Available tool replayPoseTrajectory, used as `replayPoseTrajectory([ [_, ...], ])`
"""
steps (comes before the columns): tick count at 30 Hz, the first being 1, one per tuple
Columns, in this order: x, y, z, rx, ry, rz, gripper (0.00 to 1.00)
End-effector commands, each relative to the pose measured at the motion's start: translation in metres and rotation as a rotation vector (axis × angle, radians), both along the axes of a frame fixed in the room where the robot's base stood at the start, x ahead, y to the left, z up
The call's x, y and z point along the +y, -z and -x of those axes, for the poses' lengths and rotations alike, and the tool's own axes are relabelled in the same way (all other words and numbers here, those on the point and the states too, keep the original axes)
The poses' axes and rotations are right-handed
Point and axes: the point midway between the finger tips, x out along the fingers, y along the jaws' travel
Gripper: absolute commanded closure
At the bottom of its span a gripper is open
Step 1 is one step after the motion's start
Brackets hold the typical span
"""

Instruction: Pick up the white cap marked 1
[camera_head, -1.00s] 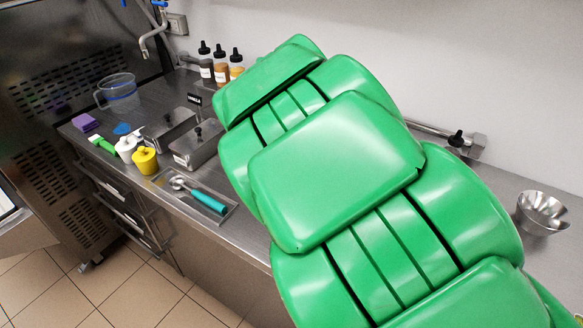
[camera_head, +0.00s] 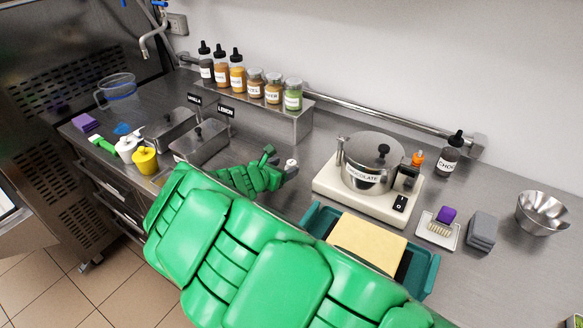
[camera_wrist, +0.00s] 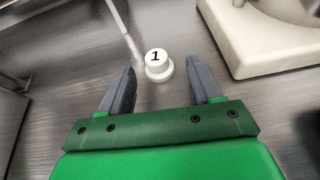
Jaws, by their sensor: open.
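The white cap marked 1 (camera_wrist: 157,57) stands upright on the steel counter in the wrist view, with a wider white round part at its base. It also shows small in the head view (camera_head: 291,164), just right of my gripper (camera_head: 279,160). In the wrist view my gripper (camera_wrist: 161,70) is open and empty. Its two dark fingers point toward the cap, one to each side. The cap lies around or slightly beyond the fingertips; I cannot tell the exact depth. No finger visibly touches it.
A cream scale (camera_head: 325,184) with a lidded chocolate pot (camera_head: 370,165) stands right of the cap. A raised rack (camera_head: 297,128) with bottles and jars is behind. Steel lidded bins (camera_head: 205,143) are left. A teal tray (camera_head: 425,272) is in front. A thin pale rod (camera_wrist: 122,28) runs near the cap.

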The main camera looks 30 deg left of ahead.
Motion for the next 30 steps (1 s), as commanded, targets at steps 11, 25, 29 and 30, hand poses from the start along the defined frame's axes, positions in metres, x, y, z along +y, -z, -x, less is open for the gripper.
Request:
replayPoseTrajectory([
  [11,0.003,0.012,-0.031,0.002,0.003,-0.007,0.37],
  [25,0.002,0.023,-0.057,0.001,0.002,-0.004,0.37],
  [29,0.002,0.023,-0.057,0.001,0.002,-0.004,0.43],
  [30,0.002,0.023,-0.057,0.001,0.002,-0.004,0.49],
])
